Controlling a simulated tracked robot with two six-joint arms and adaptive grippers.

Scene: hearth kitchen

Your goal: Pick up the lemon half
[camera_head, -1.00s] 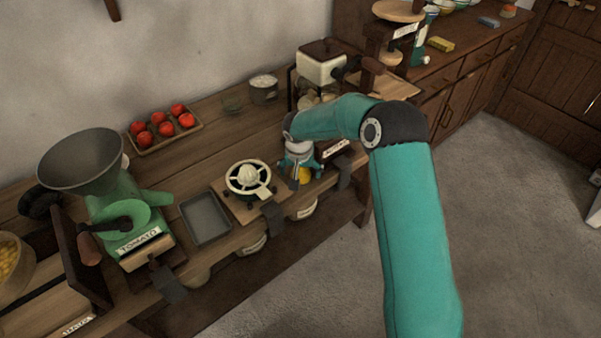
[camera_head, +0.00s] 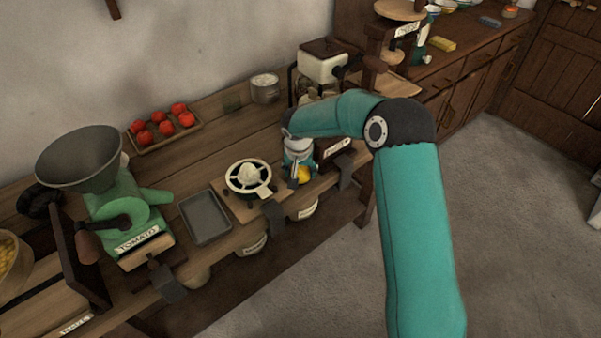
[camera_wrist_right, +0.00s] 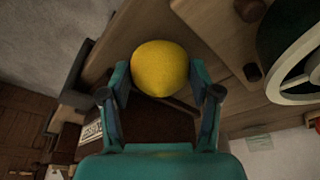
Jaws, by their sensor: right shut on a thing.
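The yellow lemon half (camera_wrist_right: 160,68) sits between the fingers of my right gripper (camera_wrist_right: 160,80) in the right wrist view, its rounded side toward the camera. The fingers are shut on it from both sides. In the head view the lemon half (camera_head: 304,174) is a small yellow patch beneath my right gripper (camera_head: 298,173), partly covered by it. I cannot tell whether it touches the bench top. My left gripper is not in view.
A juicer with a white reamer (camera_head: 250,178) stands just left of the gripper. A grey tray (camera_head: 205,218) and a green tomato mill (camera_head: 125,212) are further left. A dark box with a label (camera_head: 334,149) is close on the right. Tomatoes (camera_head: 166,128) fill a tray behind.

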